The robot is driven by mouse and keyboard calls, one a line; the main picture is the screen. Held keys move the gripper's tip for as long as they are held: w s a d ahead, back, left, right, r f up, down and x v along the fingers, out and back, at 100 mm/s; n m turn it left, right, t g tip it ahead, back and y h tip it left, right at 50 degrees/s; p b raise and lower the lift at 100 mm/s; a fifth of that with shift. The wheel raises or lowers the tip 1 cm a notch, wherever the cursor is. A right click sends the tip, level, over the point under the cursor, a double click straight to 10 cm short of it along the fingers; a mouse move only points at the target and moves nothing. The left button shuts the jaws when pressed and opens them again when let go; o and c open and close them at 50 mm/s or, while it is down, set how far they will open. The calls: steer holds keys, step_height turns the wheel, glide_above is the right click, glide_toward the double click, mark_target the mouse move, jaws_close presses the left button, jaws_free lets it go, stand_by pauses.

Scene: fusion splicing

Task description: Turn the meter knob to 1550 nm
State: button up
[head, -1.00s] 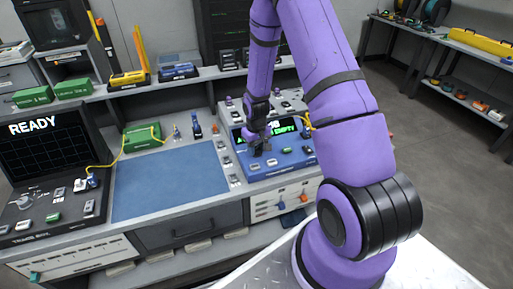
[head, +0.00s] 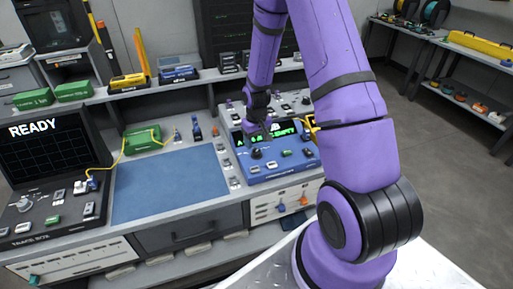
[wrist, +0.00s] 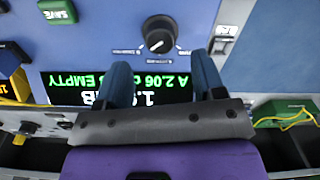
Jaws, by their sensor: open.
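The blue meter (head: 285,168) stands on the bench right of the blue mat. Its lit green screen (head: 280,137) reads partly "EMPTY"; my arm hides some of it. The black round knob (head: 256,154) is on the meter's sloped front, and it also shows in the wrist view (wrist: 159,36). A white mark on the knob points to lower left in the wrist view; the small labels around it are not legible. My gripper (wrist: 160,68) is open and empty, its two blue fingers over the screen area and apart from the knob. In the head view, my gripper (head: 257,131) is above the knob.
A green button (wrist: 58,11) and a silver switch (wrist: 224,38) lie either side of the knob in the wrist view. The trace box (head: 45,175) reads "READY" at left. The blue mat (head: 170,183) is clear. A yellow cable crosses to a green box (head: 143,137).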

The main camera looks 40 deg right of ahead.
steer(key=shift+r, duration=3)
step_height(320, 180, up, 13)
steer(key=t, duration=0.1)
glide_above(256, 151)
steer(key=s+a, duration=0.3)
steer(key=a, duration=0.1)
steer(key=s+a+r+t, duration=0.1)
steer(key=s+a+r, duration=0.3)
steer(key=r, duration=0.5)
steer(key=s+a+r+t, duration=0.1)
steer(key=s+r, duration=0.4)
steer(key=s, duration=0.5)
steer(key=s+a+r+t, duration=0.2)
steer(key=s+a+r, duration=0.2)
steer(key=s, duration=0.5)
step_height(256, 151, up, 2)
steer(key=shift+s+r+n, duration=0.1)
steer(key=shift+s+n, duration=0.25)
steer(key=shift+n, duration=0.05)
